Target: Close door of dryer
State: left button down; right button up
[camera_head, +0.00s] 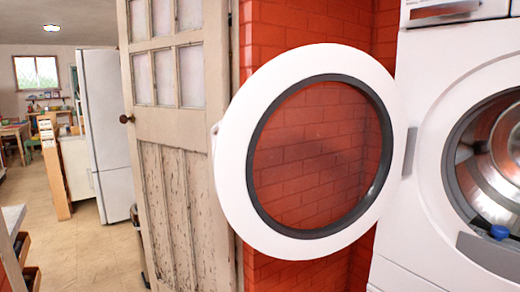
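The white dryer (425,215) stands at the right edge of the head view, partly cut off. Its round door (237,190) is swung wide open to the left, hinged at the dryer's left side. The door has a white ring, a dark grey inner rim and a clear window through which red brick shows. A small handle (215,130) sits on the door's left edge. The dryer's metal drum (490,150) is exposed, with a small blue thing (499,232) at its lower rim. Neither of my grippers is in view.
A worn wooden door (180,130) with glass panes stands just left of the dryer door, before a red brick wall (290,25). Further left are a white fridge (104,130), a wooden board (52,165) and open floor (95,250). A counter edge (12,218) shows at lower left.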

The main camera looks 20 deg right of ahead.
aim_at(235, 139)
jog(key=i+j, duration=0.1)
jog(key=i, duration=0.65)
jog(key=i+z, duration=0.2)
jog(key=z, duration=0.2)
jog(key=i+j+z, duration=0.15)
jog(key=z, duration=0.25)
jog(key=i+j+z, duration=0.1)
jog(key=z, duration=0.3)
jog(key=i+j+z, duration=0.2)
jog(key=z, duration=0.2)
jog(key=i+j+z, duration=0.15)
jog(key=z, duration=0.3)
jog(key=i+j+z, duration=0.1)
jog(key=z, duration=0.35)
jog(key=j+z, duration=0.35)
jog(key=z, duration=0.15)
jog(key=i+j+z, duration=0.1)
jog(key=j+z, duration=0.15)
jog(key=z, duration=0.2)
jog(key=j+z, duration=0.3)
jog(key=z, duration=0.15)
